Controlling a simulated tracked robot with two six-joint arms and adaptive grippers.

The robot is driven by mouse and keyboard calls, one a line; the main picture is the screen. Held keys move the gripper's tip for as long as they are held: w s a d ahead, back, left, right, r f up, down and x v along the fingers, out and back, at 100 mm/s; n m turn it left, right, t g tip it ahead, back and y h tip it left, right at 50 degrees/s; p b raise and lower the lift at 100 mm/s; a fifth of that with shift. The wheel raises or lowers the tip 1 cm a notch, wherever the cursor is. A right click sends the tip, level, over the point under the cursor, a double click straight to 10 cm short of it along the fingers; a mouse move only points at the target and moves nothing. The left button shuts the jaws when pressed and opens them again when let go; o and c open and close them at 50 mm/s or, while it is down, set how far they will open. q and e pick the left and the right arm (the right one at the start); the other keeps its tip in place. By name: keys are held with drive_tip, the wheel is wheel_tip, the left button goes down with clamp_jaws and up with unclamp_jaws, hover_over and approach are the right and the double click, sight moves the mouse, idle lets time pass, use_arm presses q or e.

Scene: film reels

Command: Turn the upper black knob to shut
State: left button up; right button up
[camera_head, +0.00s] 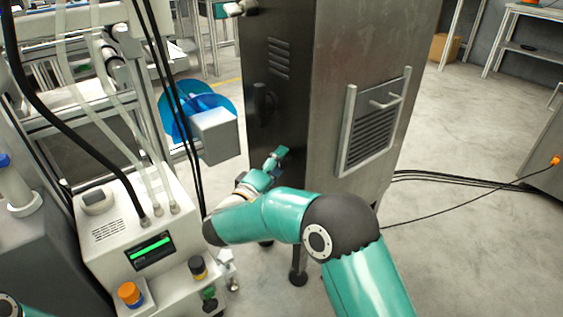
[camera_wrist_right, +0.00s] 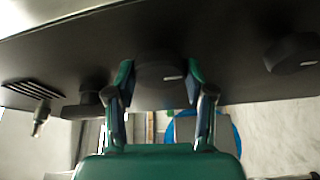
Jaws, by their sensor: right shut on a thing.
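The upper black knob (camera_wrist_right: 160,72) is on the dark face of a tall metal cabinet (camera_head: 360,50). In the wrist view its short pale mark lies almost level, toward its right side. My right gripper (camera_wrist_right: 159,84) has one finger on each side of this knob and is shut on it. In the head view my right gripper (camera_head: 277,158) is at the cabinet's dark face, below the vent slots, and the held knob cannot be made out. A second black knob (camera_wrist_right: 290,53), also with a pale mark, is to the right in the wrist view. My left gripper is out of view.
A dark handle-like part (camera_head: 263,102) juts from the cabinet face above my right gripper. A grey box (camera_head: 215,135) and a blue round thing (camera_head: 175,115) are to its left. A white machine (camera_head: 140,235) with tubes stands at front left. Cables cross the floor at right.

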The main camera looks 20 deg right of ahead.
drive_tip(key=shift+a+f, duration=0.25)
drive_tip(key=shift+f, duration=0.05)
drive_tip(key=o, duration=1.1)
drive_tip(key=shift+c, duration=0.2)
drive_tip(key=shift+o, duration=0.5)
drive_tip(key=shift+d+r, duration=0.15)
drive_tip(key=r+v, duration=0.1)
drive_tip(key=v, duration=1.1)
drive_tip(key=shift+f, duration=0.5)
drive_tip(key=shift+f, duration=0.1)
